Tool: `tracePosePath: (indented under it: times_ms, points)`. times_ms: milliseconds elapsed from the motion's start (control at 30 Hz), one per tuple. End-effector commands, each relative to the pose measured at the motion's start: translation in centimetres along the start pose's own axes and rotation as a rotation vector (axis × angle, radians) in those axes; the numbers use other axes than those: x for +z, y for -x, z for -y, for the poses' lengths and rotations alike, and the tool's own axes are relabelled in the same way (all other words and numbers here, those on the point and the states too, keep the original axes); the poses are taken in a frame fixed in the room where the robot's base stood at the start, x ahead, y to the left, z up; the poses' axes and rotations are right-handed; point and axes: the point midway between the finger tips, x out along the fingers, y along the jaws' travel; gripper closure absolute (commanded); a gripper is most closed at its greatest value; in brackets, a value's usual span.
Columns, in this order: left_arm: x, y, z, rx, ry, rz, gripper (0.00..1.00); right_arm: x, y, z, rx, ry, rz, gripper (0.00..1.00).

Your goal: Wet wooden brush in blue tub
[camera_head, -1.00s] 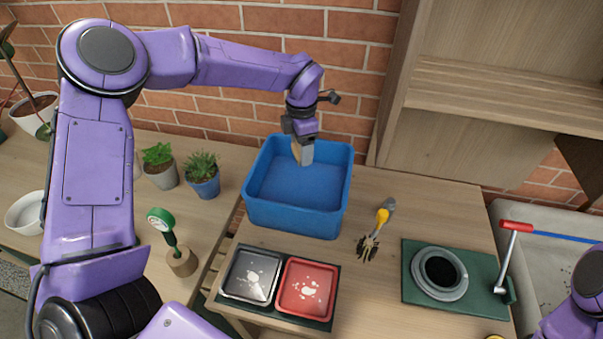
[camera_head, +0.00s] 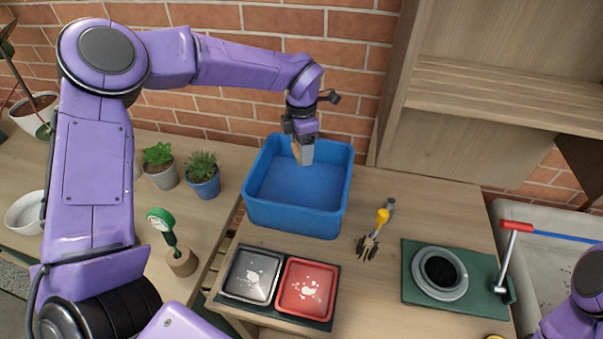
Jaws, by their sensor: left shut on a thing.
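The blue tub (camera_head: 296,219) stands on the wooden table in front of the brick wall. My left gripper (camera_head: 303,141) is over the back part of the tub, pointing down. It is shut on the wooden brush (camera_head: 305,154), of which a small tan part and a pale grey lower part show. The brush's lower end is inside the tub's outline, near the back wall. I cannot tell whether it touches the tub's floor or any water. My right arm shows only at the lower right edge; its gripper is out of view.
A black tray (camera_head: 250,275) and a red tray (camera_head: 307,290) lie in front of the tub. A yellow-handled tool (camera_head: 381,218) lies to its right, beside a green board (camera_head: 410,292) with a round pot-like piece. Potted plants (camera_head: 203,174) stand left.

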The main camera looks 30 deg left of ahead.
Motion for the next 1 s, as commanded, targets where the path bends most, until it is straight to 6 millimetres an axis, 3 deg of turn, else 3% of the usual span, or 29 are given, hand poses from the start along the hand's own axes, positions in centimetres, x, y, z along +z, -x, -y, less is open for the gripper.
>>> tracePosePath:
  times_ms: [467,833,1000]
  points:
    - [0.0,0.1,0.0,0.000,0.000,0.000,0.59,0.0,0.1,0.0,0.000,0.000,0.000,0.57]
    - [0.0,4.1,0.0,-0.001,0.001,0.000,0.59,-1.5,3.7,-0.3,0.000,0.000,0.000,0.57]
    - [0.0,4.0,0.0,-0.001,0.000,0.000,0.59,-1.5,3.6,-0.3,0.000,0.000,0.000,0.57]
